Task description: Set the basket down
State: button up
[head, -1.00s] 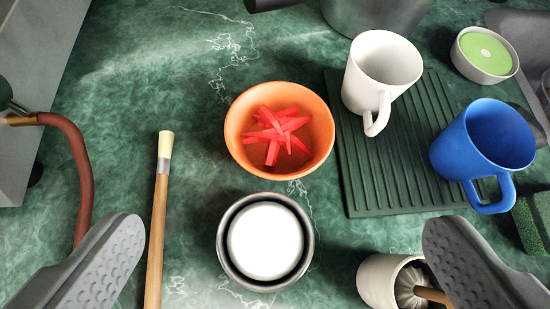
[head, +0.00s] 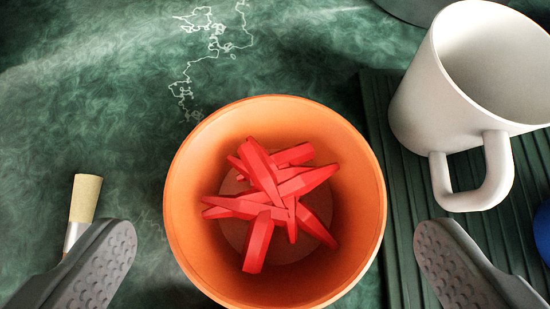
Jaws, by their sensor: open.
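No basket shows in the head view. An orange bowl (head: 185,245) stands upright on the green marbled counter, in the middle of the view. Several red strips (head: 272,190) lie crossed in a heap inside it. My gripper (head: 275,245) is open, with one finger at the lower left and one at the lower right of the view. The bowl is framed between the two fingers, with a gap on each side. No held object shows between the fingers.
A white mug (head: 440,105) stands right of the bowl on a dark green ribbed mat (head: 385,130), its handle towards me. Part of a blue object (head: 543,232) shows at the right edge. A wooden-ended brush (head: 85,200) lies left. The counter (head: 90,80) at the upper left is clear.

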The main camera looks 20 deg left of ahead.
aim_at(276, 145)
jog(key=shift+x, duration=3.7)
jog(key=c, duration=0.7)
jog(key=shift+r, duration=5)
jog(key=shift+c, duration=0.3)
